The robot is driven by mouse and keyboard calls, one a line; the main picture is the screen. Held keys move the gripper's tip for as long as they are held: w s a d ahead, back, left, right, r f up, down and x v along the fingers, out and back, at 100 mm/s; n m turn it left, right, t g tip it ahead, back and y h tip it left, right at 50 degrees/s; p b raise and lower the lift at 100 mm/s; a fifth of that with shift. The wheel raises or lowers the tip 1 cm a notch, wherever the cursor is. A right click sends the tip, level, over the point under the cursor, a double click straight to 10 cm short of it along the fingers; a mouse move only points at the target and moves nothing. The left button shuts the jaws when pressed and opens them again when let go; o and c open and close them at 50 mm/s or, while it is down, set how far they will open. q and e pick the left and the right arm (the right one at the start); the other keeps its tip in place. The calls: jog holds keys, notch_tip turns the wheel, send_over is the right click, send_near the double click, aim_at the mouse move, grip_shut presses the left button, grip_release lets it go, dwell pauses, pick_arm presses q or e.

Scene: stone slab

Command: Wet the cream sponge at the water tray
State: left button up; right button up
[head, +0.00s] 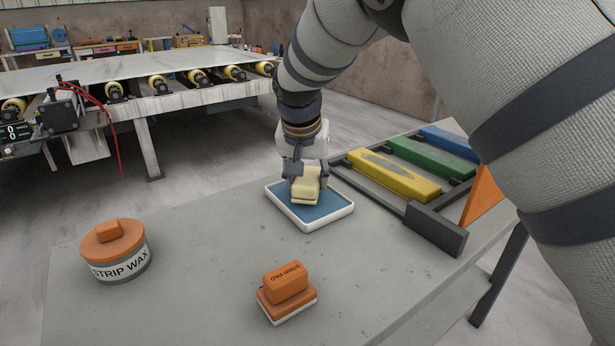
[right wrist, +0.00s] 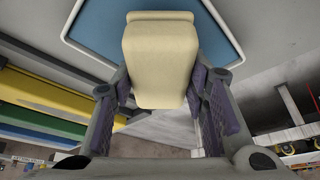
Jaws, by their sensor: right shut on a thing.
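The cream sponge (head: 306,182) is held in my right gripper (head: 306,178), which is shut on it. The sponge is over the water tray (head: 312,224), a white-rimmed tray with a blue inside. Whether the sponge touches the blue surface I cannot tell. In the right wrist view the sponge (right wrist: 160,60) sits between the two fingers of the gripper (right wrist: 162,90), with the blue of the tray (right wrist: 95,30) behind it. My left gripper is not in view.
A strip wax tin (head: 115,252) stands at the left of the grey table, and an orange strip pad (head: 287,290) lies at the front. A rack of yellow (head: 393,178), green (head: 432,158) and blue bars (head: 450,142) is at the right. A roller bench (head: 150,100) stands behind.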

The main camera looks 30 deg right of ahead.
aim_at(309, 172)
jog(key=shift+f, duration=0.5)
dwell(0.5)
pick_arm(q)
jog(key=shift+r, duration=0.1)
pick_arm(e)
jog(key=shift+f, duration=0.15)
dwell(0.8)
notch_tip(309, 172, up, 5)
jog(key=shift+p, duration=0.45)
jog(key=shift+r, duration=1.15)
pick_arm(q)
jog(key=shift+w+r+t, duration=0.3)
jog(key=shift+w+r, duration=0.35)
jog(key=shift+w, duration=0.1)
pick_arm(e)
jog(key=shift+f, duration=0.1)
